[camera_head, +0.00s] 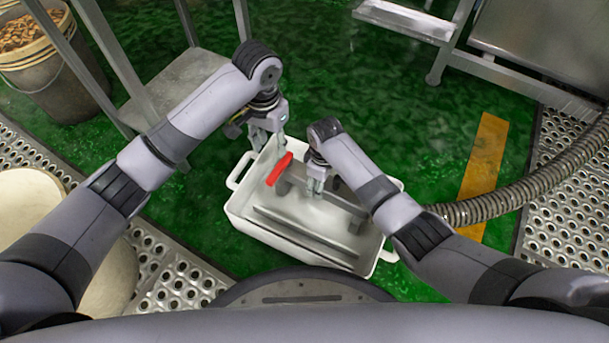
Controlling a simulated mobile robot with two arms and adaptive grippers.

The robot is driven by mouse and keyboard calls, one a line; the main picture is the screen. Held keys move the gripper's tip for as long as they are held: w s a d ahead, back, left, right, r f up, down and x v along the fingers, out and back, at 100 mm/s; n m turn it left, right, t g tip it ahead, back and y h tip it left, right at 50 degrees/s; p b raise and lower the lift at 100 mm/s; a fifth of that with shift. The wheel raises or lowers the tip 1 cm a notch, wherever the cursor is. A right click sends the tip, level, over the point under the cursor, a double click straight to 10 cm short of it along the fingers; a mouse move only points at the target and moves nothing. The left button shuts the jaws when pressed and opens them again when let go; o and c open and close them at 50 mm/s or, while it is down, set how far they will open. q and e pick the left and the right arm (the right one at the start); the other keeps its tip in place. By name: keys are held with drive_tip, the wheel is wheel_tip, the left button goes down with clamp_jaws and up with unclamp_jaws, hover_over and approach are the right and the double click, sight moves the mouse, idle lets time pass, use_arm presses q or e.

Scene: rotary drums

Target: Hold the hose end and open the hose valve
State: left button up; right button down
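The red valve handle (279,169) shows over the white tub, at the left end of a grey metal hose end (342,200). The ribbed hose (490,206) comes in from the right and passes behind my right forearm. My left gripper (269,143) points down above and just left of the red handle; its fingers are spread and nothing shows between them. My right gripper (317,186) points down at the metal hose end, right of the handle. Its fingertips are small and partly hidden, so its grip on the metal is unclear.
The white tub (239,203) stands on the green floor with a metal bar (300,236) in it. A metal step frame (180,85) and a bucket (50,75) are at upper left. Perforated metal plates lie at both sides. Metal equipment (540,45) stands at upper right.

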sight(275, 173)
use_arm(q)
wheel_tip(275, 173, down, 12)
drive_tip(key=shift+r, duration=0.15)
idle(0.4)
drive_tip(key=shift+c, duration=0.4)
clamp_jaws()
idle(0.5)
